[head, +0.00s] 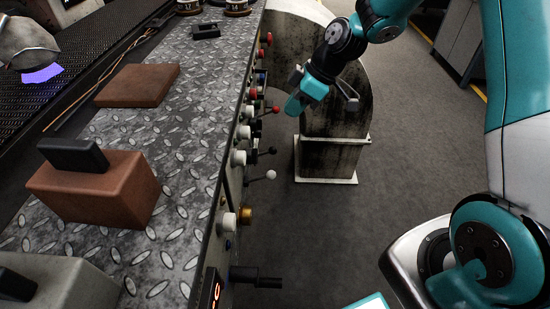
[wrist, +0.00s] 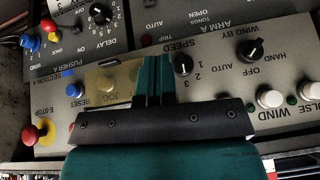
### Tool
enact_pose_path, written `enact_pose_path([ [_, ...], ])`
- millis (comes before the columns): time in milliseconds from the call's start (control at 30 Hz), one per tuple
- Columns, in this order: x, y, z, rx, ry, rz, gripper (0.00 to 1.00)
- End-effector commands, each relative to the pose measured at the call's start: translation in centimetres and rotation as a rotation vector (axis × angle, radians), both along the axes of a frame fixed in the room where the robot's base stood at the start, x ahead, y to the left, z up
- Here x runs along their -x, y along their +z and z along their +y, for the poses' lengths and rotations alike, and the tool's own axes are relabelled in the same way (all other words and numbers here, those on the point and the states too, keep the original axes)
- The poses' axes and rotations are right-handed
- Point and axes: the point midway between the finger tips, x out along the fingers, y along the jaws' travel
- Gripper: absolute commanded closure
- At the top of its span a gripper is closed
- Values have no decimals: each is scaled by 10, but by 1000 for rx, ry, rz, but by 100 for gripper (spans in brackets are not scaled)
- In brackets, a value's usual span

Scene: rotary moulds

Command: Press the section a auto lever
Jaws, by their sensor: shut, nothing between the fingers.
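My gripper (head: 294,104) is shut and empty in the head view, to the right of the control panel side and close to its levers. In the wrist view its teal fingertips (wrist: 152,78) lie over a grey panel lettered upside down. A "Section A" label (wrist: 55,77) shows at left, beside a yellow plate marked JOG (wrist: 106,84). I cannot tell which lever is the section A auto lever; the fingers hide part of the panel. In the head view, levers have a red ball (head: 276,109), a black ball (head: 272,150) and a white ball (head: 271,175). Contact is unclear.
A red E-stop button (wrist: 30,134) and a blue reset button (wrist: 75,90) are left of the fingers. Speed (wrist: 183,65) and wind (wrist: 251,49) knobs and white buttons (wrist: 270,98) are to the right. The floor (head: 320,225) beside the panel is clear.

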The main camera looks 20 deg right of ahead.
Motion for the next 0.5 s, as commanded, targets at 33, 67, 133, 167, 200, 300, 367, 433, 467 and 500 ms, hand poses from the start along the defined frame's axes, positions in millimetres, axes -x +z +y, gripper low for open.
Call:
enact_pose_path([
  [33, -6, -21, -7, -1, 7, -13, 100],
  [67, -9, -26, -9, -2, 14, -21, 100],
  [133, -13, -33, -13, 0, 25, -35, 100],
  [167, -14, -34, -14, 0, 27, -37, 100],
  [200, -15, -35, -15, 0, 30, -40, 100],
  [300, -15, -34, -15, -1, 31, -42, 100],
  [367, -15, -33, -15, 0, 31, -41, 100],
  [433, -14, -33, -15, -1, 31, -40, 100],
  [467, -14, -33, -14, -1, 31, -40, 100],
  [500, -14, -34, -14, -1, 31, -40, 100],
])
